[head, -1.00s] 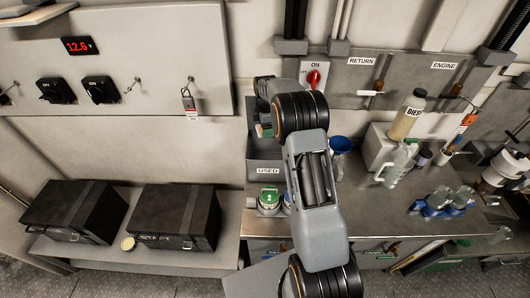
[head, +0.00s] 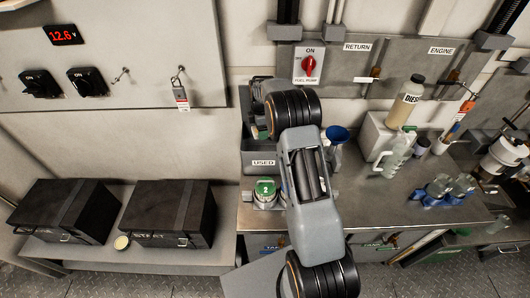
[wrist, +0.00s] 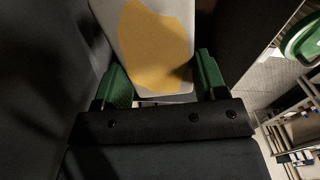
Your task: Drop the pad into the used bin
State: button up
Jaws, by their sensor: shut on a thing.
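The pad (wrist: 157,42) is pale with a large yellow-brown stain. My gripper (wrist: 160,76) is shut on it, with a green finger at each side in the wrist view. The used bin (head: 262,160) is grey, with a USED label on its front, and stands at the left end of the metal bench in the head view. My arm's end is over the bin there, and the pad and fingers are mostly hidden by the arm. In the wrist view, dark walls that look like the bin's rise on both sides of the gripper. I cannot tell how deep it is.
A green-lidded can (head: 265,190) stands before the bin. A blue funnel (head: 336,135) is to its right. A diesel bottle (head: 405,103) and a clear jug (head: 393,158) stand farther right. Two black boxes (head: 170,213) sit on the low left shelf. The bench middle is clear.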

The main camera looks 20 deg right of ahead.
jog(key=o, duration=1.1)
jog(key=shift+c, duration=0.2)
jog(key=shift+r, duration=0.1)
notch_tip(320, 180, up, 3)
jog(key=shift+f+b, duration=0.1)
jog(key=shift+b, duration=0.2)
jog(key=s+a+r+b, duration=0.2)
jog(key=s+r+b, duration=0.2)
jog(key=s+r, duration=0.6)
jog(key=s, duration=0.3)
jog(key=shift+s+a, duration=0.15)
jog(key=shift+s, duration=0.25)
